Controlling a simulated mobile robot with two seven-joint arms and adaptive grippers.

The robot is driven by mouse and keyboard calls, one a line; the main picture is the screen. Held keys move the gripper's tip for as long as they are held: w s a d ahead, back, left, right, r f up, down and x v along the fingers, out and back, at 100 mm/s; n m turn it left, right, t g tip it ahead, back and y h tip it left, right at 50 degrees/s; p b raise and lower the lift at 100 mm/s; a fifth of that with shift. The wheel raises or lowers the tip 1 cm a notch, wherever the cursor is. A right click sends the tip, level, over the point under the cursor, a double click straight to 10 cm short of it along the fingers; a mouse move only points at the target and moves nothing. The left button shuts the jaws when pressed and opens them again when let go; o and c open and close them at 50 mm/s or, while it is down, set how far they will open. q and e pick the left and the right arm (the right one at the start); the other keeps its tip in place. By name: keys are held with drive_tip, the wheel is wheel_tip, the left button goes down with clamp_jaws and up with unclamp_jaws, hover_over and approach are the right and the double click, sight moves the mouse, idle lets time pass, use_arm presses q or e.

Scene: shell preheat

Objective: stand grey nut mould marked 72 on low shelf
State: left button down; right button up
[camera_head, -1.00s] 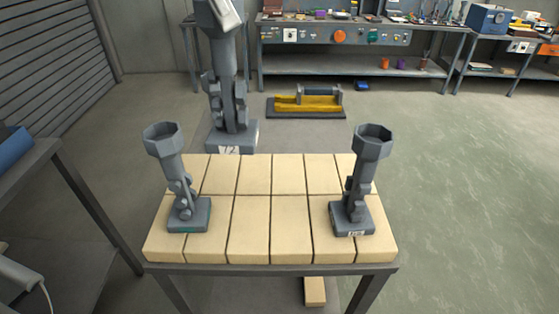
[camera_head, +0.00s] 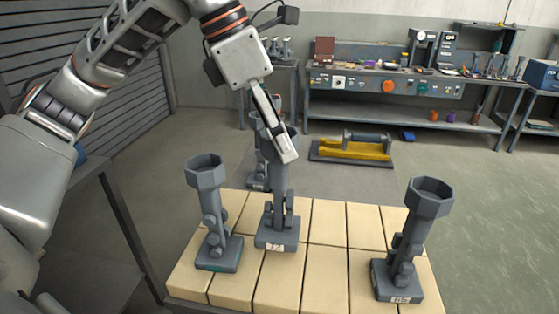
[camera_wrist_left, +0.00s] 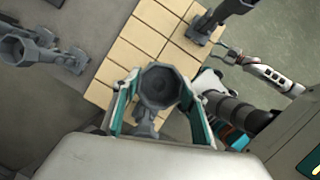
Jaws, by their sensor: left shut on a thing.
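The grey nut mould marked 72 (camera_head: 279,210) is upright over the back-left part of the pale brick top (camera_head: 328,220), its label facing me. I cannot tell whether its base touches the bricks. My left gripper (camera_head: 278,130) is shut on its upper part from above; the wrist view shows its fingers (camera_wrist_left: 155,100) on both sides of the octagonal cup (camera_wrist_left: 160,86). My right gripper (camera_wrist_left: 229,52) shows small in the wrist view, beside the bricks; its opening is unclear. The low shelf is not clearly identifiable.
A similar mould with a green label (camera_head: 211,215) stands close left of it. One marked 85 (camera_head: 408,240) stands at the right end. Another mould (camera_head: 257,172) stands behind, beyond the bricks. A yellow fixture (camera_head: 352,149) lies farther back. Middle-right bricks are clear.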

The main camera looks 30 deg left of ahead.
sight(279, 158)
use_arm(q)
drive_tip(key=shift+f, duration=2.15)
drive_tip(key=c, duration=1.6)
unclamp_jaws()
drive_tip(key=shift+f+b, duration=0.15)
drive_tip(key=shift+b, duration=0.15)
drive_tip(key=o, duration=0.4)
